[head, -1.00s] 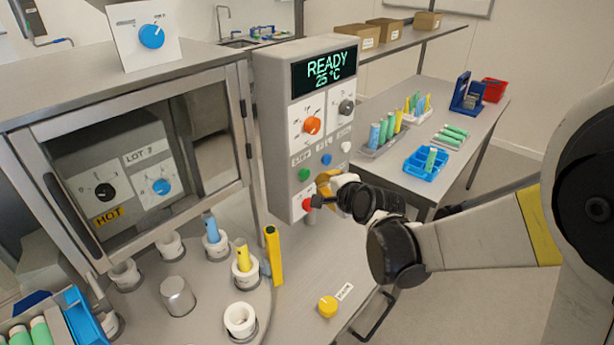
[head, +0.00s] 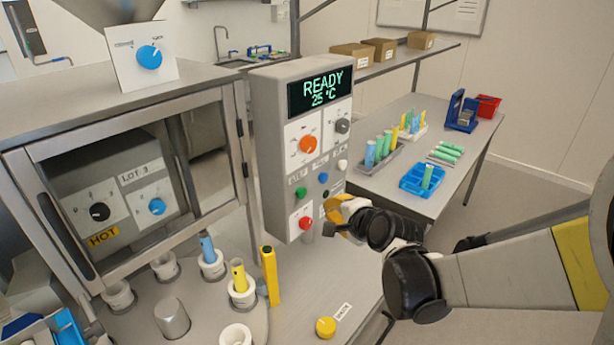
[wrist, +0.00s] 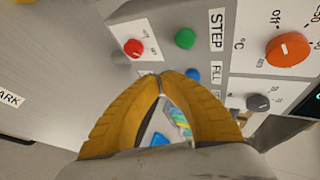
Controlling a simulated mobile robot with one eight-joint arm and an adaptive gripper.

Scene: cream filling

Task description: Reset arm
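My gripper (head: 334,212) is in front of the lower part of the grey control panel (head: 265,160), to the right of the red knob (head: 305,222). In the wrist view its two yellow fingers meet at the tips (wrist: 161,76), with nothing held between them. The red knob (wrist: 133,47) and a green button (wrist: 185,38) are beyond the fingertips in that view, apart from them. The panel display (head: 321,90) reads READY 25 °C.
A glass-fronted cabinet (head: 190,92) stands at the left, above a round table with white cups (head: 242,293) holding tubes. A yellow button (head: 326,327) is on the front bench. A side table (head: 400,200) carries racks and a blue tray (head: 408,182). Open floor lies right of it.

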